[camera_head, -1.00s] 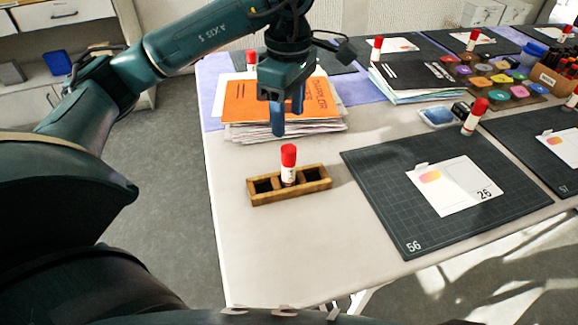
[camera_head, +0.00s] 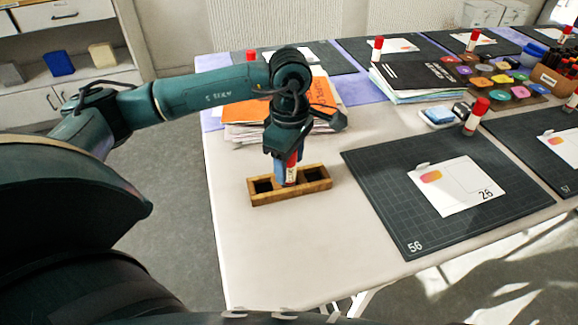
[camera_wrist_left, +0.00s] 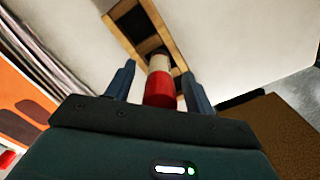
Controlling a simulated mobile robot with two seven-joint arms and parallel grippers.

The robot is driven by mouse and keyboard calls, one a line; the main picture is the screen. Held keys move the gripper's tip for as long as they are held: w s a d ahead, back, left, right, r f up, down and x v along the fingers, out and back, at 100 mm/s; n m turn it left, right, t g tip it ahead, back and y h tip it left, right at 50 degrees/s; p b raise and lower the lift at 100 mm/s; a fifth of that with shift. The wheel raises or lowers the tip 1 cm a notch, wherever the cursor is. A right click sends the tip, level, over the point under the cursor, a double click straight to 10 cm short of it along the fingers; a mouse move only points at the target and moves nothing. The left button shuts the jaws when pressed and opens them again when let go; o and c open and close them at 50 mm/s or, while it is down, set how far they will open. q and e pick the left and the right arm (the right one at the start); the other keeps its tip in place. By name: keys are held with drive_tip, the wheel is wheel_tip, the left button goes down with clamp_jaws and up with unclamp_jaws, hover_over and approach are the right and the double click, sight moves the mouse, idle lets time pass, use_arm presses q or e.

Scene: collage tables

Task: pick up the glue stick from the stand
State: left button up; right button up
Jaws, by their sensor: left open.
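The glue stick (camera_head: 292,172), white with a red cap, stands upright in the middle compartment of the wooden stand (camera_head: 318,186) on the near left of the table. In the left wrist view the glue stick (camera_wrist_left: 160,85) rises from the stand (camera_wrist_left: 122,12) with its red cap toward the camera. My left gripper (camera_head: 285,178) is open, with one blue finger on each side of the glue stick (camera_wrist_left: 158,88). In the left wrist view a gap shows beside the stick. The gripper hides part of the stick in the head view. My right gripper is out of view.
A paper stack with an orange cover (camera_head: 243,112) lies just behind the stand. A dark cutting mat (camera_head: 375,180) with a white card (camera_head: 455,188) lies to the right. The table front near the stand is clear.

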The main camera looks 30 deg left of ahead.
use_arm(q)
drive_tip(key=shift+c, duration=0.3)
drive_tip(key=c, duration=1)
